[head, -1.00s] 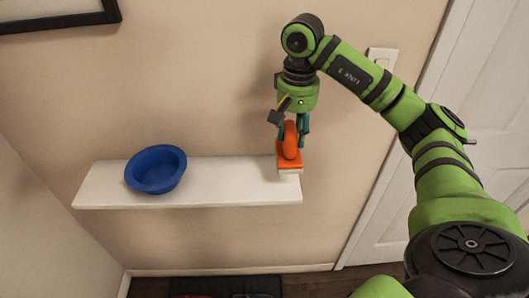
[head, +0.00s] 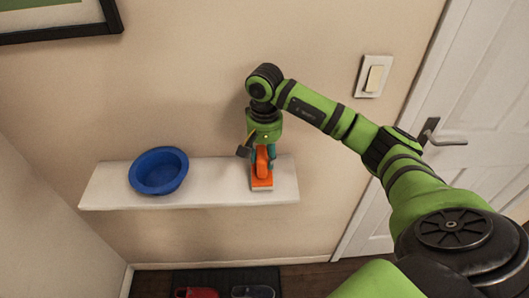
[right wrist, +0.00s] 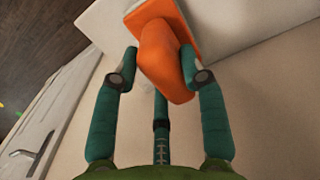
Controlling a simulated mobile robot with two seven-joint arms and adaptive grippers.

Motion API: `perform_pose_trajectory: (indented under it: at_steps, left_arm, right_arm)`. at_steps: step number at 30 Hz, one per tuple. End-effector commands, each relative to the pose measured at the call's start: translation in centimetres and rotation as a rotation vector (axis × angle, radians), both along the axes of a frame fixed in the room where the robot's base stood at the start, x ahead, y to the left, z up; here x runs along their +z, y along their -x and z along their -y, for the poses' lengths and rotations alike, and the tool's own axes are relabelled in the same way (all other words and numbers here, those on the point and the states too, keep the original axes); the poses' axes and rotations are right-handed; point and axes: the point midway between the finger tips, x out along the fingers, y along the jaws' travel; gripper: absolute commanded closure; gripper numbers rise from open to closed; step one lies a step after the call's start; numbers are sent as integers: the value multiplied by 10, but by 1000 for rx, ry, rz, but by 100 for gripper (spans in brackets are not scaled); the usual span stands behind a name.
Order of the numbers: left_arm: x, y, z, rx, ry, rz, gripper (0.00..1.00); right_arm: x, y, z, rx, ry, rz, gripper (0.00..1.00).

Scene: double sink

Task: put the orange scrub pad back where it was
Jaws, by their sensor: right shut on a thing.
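The orange scrub pad (head: 262,180) has an orange handle and a pale underside. It is at the right part of the white wall shelf (head: 218,194), upright; I cannot tell whether its underside touches the shelf. My right gripper (head: 262,156) comes from above and is shut on the pad's handle. In the right wrist view the pad (right wrist: 165,65) sits between the teal fingers of the right gripper (right wrist: 158,78). My left gripper is not in view.
A blue bowl (head: 158,171) stands on the left part of the shelf. The shelf between bowl and pad is clear. A light switch (head: 373,77) and a door (head: 480,120) are at right. A dark mat (head: 225,281) with shoes lies on the floor below.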

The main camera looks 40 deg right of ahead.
Motion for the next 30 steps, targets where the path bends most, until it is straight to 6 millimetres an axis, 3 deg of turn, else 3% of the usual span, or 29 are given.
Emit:
perform_pose_trajectory:
  at_steps: [4, 5, 6, 19, 21, 30]
  left_arm:
    - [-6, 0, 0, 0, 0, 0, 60]
    - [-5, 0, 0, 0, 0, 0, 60]
    - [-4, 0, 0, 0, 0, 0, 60]
    - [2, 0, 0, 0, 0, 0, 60]
    - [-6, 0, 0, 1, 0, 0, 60]
    - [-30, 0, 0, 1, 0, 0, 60]
  right_arm:
    - [-5, 0, 0, 0, 1, 1, 84]
    - [-4, 0, 0, 0, 1, -1, 50]
    - [-3, 0, 0, 0, 1, -1, 34]
    - [3, 0, 0, 0, -1, -1, 34]
    - [6, -1, 0, -1, 0, 5, 34]
    - [69, -1, 1, -1, 1, 8, 34]
